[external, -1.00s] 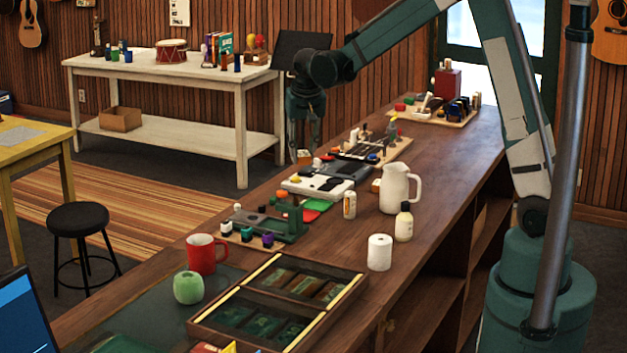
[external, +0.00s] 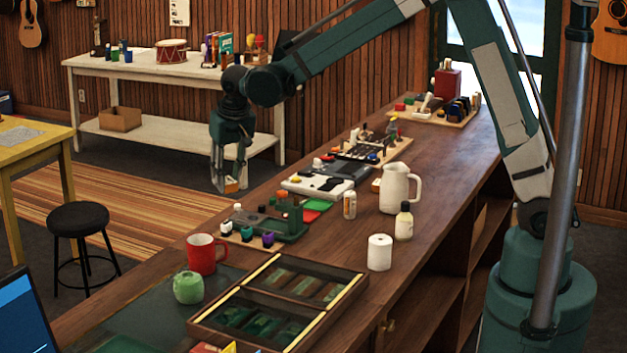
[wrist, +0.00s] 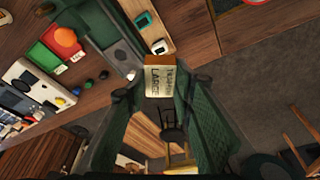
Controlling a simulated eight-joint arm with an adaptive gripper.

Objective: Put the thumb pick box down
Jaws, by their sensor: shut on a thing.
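The thumb pick box (wrist: 159,78) is a small cream box with dark lettering and an orange-brown side. It is between my gripper's fingertips in the wrist view. In the external view the box (external: 231,186) shows as a small orange and pale shape at the bottom of my gripper (external: 229,183). My gripper (wrist: 158,82) is shut on it and points down. It holds the box in the air, near the far long edge of the wooden counter (external: 440,190). The exact height over the counter is hard to tell.
A green stand with small bottles (external: 270,222) sits on the counter near the gripper. A black stool (external: 78,220) is on the floor.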

